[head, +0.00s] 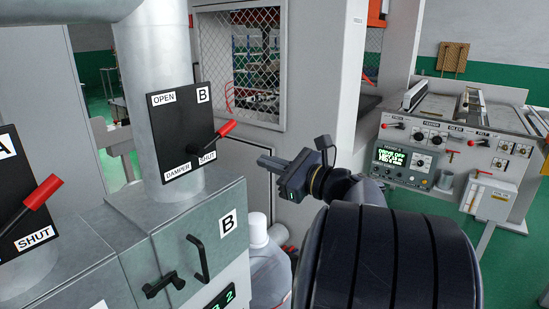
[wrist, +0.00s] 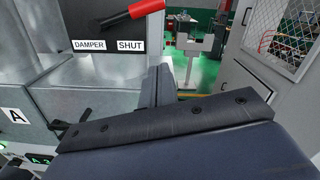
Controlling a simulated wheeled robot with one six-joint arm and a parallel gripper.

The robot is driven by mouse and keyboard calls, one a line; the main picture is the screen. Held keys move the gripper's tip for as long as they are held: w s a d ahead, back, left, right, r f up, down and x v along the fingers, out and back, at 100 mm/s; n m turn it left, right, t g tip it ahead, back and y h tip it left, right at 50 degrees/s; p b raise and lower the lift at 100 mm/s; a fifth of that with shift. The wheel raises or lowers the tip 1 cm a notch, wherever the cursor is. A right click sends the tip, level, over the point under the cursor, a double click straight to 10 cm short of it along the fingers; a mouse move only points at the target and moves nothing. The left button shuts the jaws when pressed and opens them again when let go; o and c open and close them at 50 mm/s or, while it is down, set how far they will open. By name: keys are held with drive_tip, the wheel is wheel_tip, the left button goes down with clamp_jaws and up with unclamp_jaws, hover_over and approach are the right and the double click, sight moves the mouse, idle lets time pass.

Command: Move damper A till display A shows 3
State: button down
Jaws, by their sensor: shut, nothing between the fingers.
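Damper A's dark plate (head: 20,210) is cut off by the left edge of the head view. Its red lever (head: 43,192) slants up and right, above the SHUT label. My gripper (head: 262,162) is shut and empty, pointing left in the air, right of damper B and well away from damper A's lever. In the wrist view its closed fingers (wrist: 160,85) stick out ahead. Display A (wrist: 40,161) shows green characters at the lower left of the wrist view, too small to read surely. Damper A's plate is not seen in the wrist view.
Damper B's plate (head: 185,145) with its red lever (head: 225,129) stands between my gripper and damper A. A black handle (head: 197,258) juts from box B. Display B (head: 220,298) is partly cut off. A control console (head: 445,150) stands at right.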

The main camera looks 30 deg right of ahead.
drive_tip(key=w+a+r+p, duration=0.3)
drive_tip(key=w+r, duration=0.1)
drive_tip(key=w, duration=0.2)
drive_tip(key=shift+w+a, duration=0.15)
drive_tip(key=shift+a, duration=0.2)
drive_tip(key=shift+a+r+n+b, duration=0.15)
drive_tip(key=shift+r+n, duration=0.2)
drive_tip(key=shift+r, duration=0.1)
drive_tip(key=shift+a+r+n+b, duration=0.1)
drive_tip(key=shift+r+n+b, duration=0.05)
drive_tip(key=shift+r+n, duration=0.25)
